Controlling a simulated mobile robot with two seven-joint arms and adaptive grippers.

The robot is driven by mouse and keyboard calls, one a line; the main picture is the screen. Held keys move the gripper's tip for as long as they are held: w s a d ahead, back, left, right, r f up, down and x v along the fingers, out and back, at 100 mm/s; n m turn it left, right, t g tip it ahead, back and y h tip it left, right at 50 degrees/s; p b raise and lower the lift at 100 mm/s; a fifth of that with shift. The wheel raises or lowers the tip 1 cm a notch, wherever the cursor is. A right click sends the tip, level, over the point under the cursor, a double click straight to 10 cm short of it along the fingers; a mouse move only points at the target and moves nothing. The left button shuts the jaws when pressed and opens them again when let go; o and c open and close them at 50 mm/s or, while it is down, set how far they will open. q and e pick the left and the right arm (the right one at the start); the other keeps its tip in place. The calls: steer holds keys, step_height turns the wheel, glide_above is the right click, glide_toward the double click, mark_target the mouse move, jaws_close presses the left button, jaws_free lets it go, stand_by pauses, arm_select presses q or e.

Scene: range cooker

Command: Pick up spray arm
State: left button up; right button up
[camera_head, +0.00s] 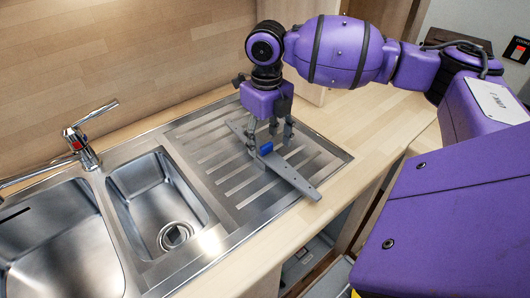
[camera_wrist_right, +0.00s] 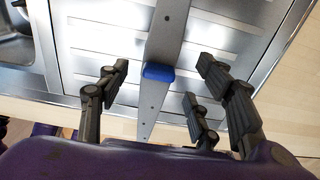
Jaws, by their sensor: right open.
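The spray arm (camera_head: 292,177) is a long, flat grey bar with a blue piece in its middle. It lies across the ribbed drainboard, with its near end by the front edge of the sink unit. My right gripper (camera_head: 268,145) is above the bar near the blue piece, pointing down. In the right wrist view the spray arm (camera_wrist_right: 157,95) runs between the spread fingers of my open right gripper (camera_wrist_right: 165,90), and I see no contact. My left gripper is not in view.
The ribbed steel drainboard (camera_head: 220,185) lies beside two sink basins, a small one (camera_head: 150,185) and a larger one (camera_head: 55,240). A tap (camera_head: 82,147) stands behind them. Wooden counter (camera_head: 375,125) is clear at the right. A wooden wall rises behind.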

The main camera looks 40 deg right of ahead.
mark_target(266, 145)
step_height(266, 145, down, 4)
steer(key=shift+s+a+r, duration=0.1)
steer(key=shift+f, duration=0.35)
steer(key=c, duration=1.2)
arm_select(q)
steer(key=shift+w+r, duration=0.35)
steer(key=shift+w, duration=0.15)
arm_select(e)
steer(key=shift+c, duration=1.1)
